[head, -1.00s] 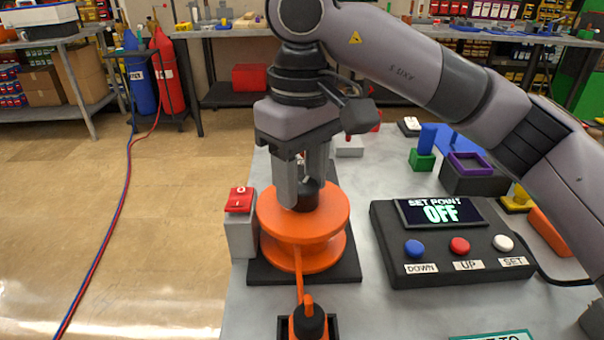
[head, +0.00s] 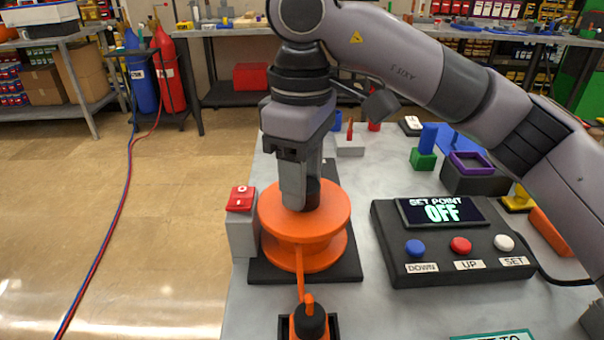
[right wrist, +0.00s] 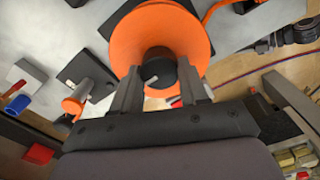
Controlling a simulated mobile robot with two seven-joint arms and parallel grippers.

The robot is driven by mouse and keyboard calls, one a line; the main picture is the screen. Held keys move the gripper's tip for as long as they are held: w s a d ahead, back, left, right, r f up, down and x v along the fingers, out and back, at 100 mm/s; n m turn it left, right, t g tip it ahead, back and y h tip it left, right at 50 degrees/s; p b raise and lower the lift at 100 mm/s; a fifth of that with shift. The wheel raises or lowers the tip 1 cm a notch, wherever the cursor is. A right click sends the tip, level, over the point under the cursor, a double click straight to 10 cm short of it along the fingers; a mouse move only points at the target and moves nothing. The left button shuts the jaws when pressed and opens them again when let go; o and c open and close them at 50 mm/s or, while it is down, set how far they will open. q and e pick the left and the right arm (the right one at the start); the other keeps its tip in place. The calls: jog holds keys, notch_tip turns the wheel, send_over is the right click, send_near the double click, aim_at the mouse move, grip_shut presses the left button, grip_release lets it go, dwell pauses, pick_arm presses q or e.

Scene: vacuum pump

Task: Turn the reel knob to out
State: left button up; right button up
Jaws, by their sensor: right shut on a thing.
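The orange reel (head: 303,250) stands on a dark base plate (head: 350,268) near the table's left edge. A black knob with a light mark sits on its top; in the right wrist view the knob (right wrist: 157,75) shows between my fingers. My right gripper (head: 300,200) points down from above and is shut on the knob, which it largely hides in the head view. In the right wrist view the right gripper (right wrist: 160,92) has a finger on each side of the knob. An orange strand runs from the reel to an orange and black part (head: 308,320) in front. My left gripper is not in view.
A grey box with a red switch (head: 240,198) stands close left of the reel. A control box (head: 450,262) with a display reading SET POINT OFF is to the right. Behind are a green and blue block (head: 424,150) and a purple-rimmed box (head: 470,175).

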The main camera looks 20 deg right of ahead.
jog(key=o, duration=1.1)
jog(key=shift+c, duration=0.2)
jog(key=shift+r, duration=0.1)
jog(key=shift+r+p, duration=0.8)
jog(key=shift+r, duration=2.7)
